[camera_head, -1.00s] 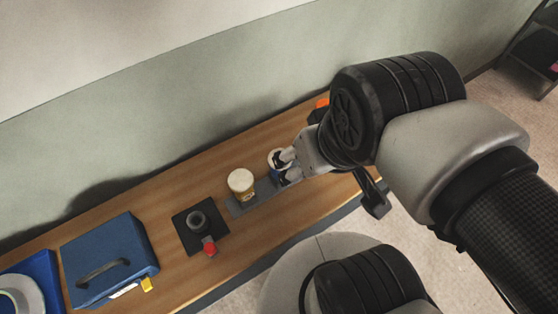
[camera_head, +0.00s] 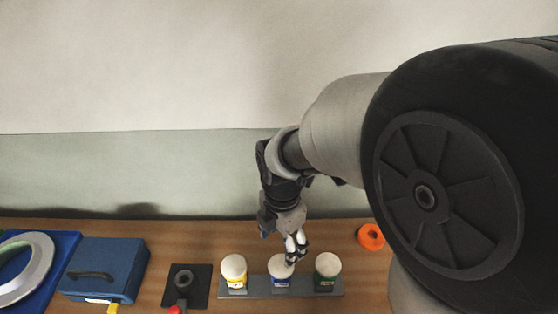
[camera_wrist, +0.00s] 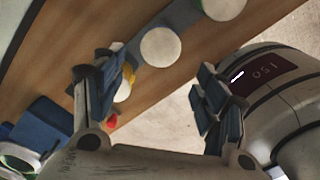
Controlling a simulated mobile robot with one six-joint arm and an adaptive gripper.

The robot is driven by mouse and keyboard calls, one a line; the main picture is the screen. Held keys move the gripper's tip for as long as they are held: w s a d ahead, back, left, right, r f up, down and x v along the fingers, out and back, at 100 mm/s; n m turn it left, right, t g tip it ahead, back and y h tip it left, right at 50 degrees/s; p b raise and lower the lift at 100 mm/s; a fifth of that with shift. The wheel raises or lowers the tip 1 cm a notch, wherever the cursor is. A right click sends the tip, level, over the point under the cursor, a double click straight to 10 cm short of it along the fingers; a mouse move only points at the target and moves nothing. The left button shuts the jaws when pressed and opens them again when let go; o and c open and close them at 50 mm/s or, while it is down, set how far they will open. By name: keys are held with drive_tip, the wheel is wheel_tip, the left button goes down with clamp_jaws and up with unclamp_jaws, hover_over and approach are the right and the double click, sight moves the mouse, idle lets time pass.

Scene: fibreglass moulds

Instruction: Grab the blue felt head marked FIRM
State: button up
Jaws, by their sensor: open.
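The blue felt head (camera_head: 281,268) has a round white top and a blue band, and stands upright in the middle of a grey rack. I cannot read its marking. A yellow-banded head (camera_head: 233,270) stands left of it and a green-banded head (camera_head: 327,272) right. My gripper (camera_head: 294,253) is just above the blue head, its fingers partly covering the top's right side. In the wrist view my gripper (camera_wrist: 165,98) is open and empty. The middle head's white top (camera_wrist: 160,47) shows beyond the gap between the fingers. The left finger partly hides the yellow-banded head (camera_wrist: 123,91).
The grey rack (camera_head: 305,285) lies on a wooden bench (camera_head: 140,222) against the wall. A black plate with a dark post (camera_head: 183,283) and a blue case (camera_head: 105,265) are left. An orange ring (camera_head: 371,237) lies right, near my arm.

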sight(281, 264)
wheel_tip(281, 264, down, 11)
drive_tip(key=b, duration=0.3)
drive_tip(key=shift+f, duration=0.1)
wheel_tip(281, 264, down, 5)
drive_tip(key=b, duration=0.2)
drive_tip(key=shift+s+f+b, duration=0.1)
drive_tip(key=shift+f+b, duration=0.05)
drive_tip(key=shift+b, duration=0.25)
drive_tip(key=c, duration=1.2)
